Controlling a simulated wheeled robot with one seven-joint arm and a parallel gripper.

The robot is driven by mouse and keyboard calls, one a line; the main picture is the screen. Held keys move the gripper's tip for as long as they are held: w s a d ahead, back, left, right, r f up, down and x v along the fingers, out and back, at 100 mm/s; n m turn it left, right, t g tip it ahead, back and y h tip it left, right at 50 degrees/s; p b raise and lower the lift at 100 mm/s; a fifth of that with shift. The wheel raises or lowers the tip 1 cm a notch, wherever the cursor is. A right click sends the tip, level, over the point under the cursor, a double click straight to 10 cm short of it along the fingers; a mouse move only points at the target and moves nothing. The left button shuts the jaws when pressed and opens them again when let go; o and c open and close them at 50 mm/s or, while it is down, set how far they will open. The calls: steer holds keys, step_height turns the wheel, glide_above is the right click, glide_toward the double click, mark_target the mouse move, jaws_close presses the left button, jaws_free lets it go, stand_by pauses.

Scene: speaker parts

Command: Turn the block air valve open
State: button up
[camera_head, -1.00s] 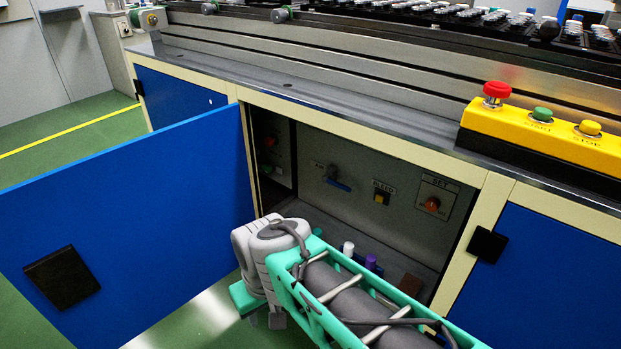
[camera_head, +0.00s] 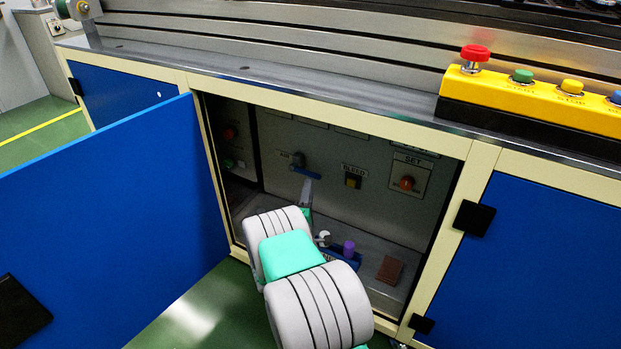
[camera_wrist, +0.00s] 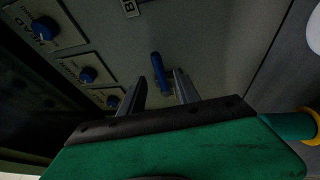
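The air valve (camera_head: 299,159) is on the grey panel inside the open cabinet. Its blue lever handle (camera_head: 305,172) lies roughly sideways, tilted down to the right in the head view. In the wrist view the blue handle (camera_wrist: 158,72) shows ahead, between the two fingers in the picture. My gripper (camera_wrist: 159,76) is open and empty, with a gap on each side of the handle. I cannot tell whether the fingertips reach around it. In the head view my gripper (camera_head: 307,188) is just below the handle, mostly hidden by my arm.
A BLEED knob (camera_head: 352,181) and an orange SET knob (camera_head: 407,183) sit right of the valve. A purple part (camera_head: 349,248) and a brown block (camera_head: 390,269) are on the cabinet floor. The open blue door (camera_head: 110,220) stands left. Several blue knobs (camera_wrist: 88,75) show in the wrist view.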

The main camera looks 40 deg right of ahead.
mark_target(310, 174)
steer(key=x, duration=0.7)
steer(key=shift+w+d+r+b, duration=0.15)
steer(key=shift+w+d+b, duration=0.05)
steer(key=shift+w+b, duration=0.15)
steer(key=shift+c, duration=0.6)
jaws_close()
stand_by(0.4)
